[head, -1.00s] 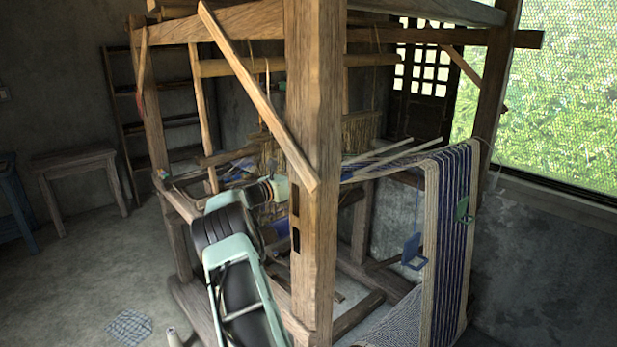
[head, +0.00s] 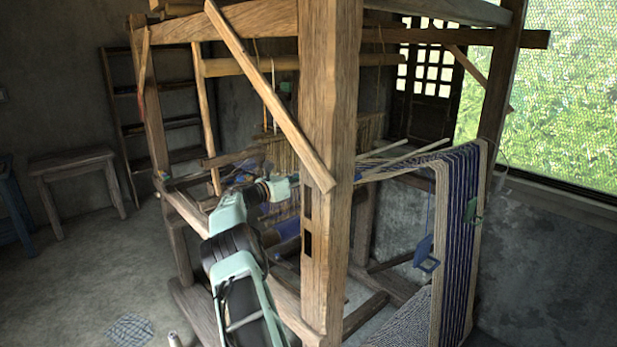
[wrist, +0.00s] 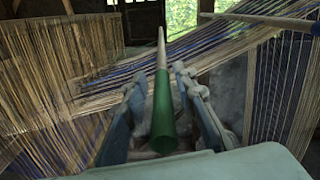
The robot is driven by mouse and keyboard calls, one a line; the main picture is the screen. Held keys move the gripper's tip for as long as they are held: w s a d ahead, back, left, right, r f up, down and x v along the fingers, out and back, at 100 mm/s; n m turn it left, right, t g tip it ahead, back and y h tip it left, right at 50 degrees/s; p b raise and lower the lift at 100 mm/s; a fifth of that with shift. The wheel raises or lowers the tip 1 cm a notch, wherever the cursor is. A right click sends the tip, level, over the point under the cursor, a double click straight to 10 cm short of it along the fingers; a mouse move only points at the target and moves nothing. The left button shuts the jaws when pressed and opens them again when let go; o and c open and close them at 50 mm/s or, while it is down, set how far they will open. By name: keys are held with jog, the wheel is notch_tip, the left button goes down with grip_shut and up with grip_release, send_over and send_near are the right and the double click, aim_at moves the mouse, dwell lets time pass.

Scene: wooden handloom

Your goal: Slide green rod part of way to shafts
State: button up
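The green rod (wrist: 162,112) lies in the middle of the wrist view, its wide near end toward the camera and a pale tip (wrist: 161,48) pointing away over the warp threads (wrist: 210,50). My gripper (wrist: 160,76) has one finger close on each side of the rod and looks shut on it; the exact contact is hard to see. The loom's shafts (head: 285,150) hang behind, partly hidden by the diagonal brace.
The diagonal brace (head: 268,95) and front post stand close to my arm. Pale sticks (head: 385,147) lie at the warp to the right of the post. Striped warp (head: 460,230) hangs at the right. A stool (head: 75,165) stands at the left, with open floor before it.

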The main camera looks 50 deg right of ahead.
jog(key=shift+a, duration=0.1)
jog(key=w+a, duration=0.1)
jog(key=a, duration=1)
jog(key=shift+w+a, duration=0.15)
jog(key=shift+a, duration=0.25)
